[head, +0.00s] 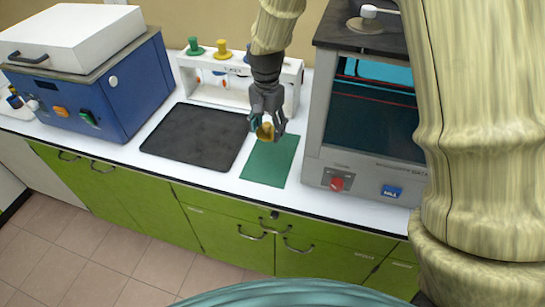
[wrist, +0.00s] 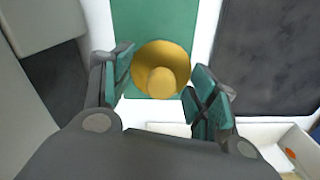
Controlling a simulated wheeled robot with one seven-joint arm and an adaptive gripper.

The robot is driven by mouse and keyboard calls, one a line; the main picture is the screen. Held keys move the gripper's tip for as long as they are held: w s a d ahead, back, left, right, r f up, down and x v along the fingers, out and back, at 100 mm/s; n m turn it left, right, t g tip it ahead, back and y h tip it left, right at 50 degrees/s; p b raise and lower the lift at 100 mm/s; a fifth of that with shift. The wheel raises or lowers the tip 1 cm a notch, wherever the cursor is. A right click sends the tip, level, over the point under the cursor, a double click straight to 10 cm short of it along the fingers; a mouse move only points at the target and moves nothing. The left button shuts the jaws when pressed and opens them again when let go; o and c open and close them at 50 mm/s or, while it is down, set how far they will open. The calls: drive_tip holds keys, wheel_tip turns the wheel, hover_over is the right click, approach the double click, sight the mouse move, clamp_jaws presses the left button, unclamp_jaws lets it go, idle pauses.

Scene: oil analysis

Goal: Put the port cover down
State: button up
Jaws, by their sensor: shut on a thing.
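A yellow port cover (head: 266,133), round with a small knob, is held between the fingertips of my gripper (head: 264,124). In the wrist view the cover (wrist: 150,55) sits between the two teal finger pads of my gripper (wrist: 162,72), its knob towards the camera. My gripper points down over the back part of a green mat (head: 270,163) on the white counter. The green mat also shows behind the cover in the wrist view (wrist: 135,18). I cannot tell how much gap there is between cover and mat.
A black mat (head: 195,138) lies left of the green one. A white rack (head: 215,82) with a green cap (head: 194,47) and a yellow cap (head: 223,50) stands behind. A grey machine (head: 320,160) with a glass front is close on the right. A blue machine (head: 130,90) stands left.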

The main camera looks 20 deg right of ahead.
sight(273, 154)
drive_tip(key=shift+d+r+m, duration=0.35)
drive_tip(key=shift+d+m, duration=0.35)
drive_tip(key=shift+d, duration=0.05)
drive_tip(key=shift+s+f, duration=0.1)
drive_tip(key=shift+f, duration=0.25)
drive_tip(key=shift+f+p, duration=1.2)
drive_tip(key=shift+f, duration=3.25)
drive_tip(key=shift+f, duration=0.15)
drive_tip(key=o, duration=1.1)
drive_tip(key=shift+c, duration=0.2)
drive_tip(key=shift+r+b, duration=1.55)
drive_tip(key=shift+r, duration=4.65)
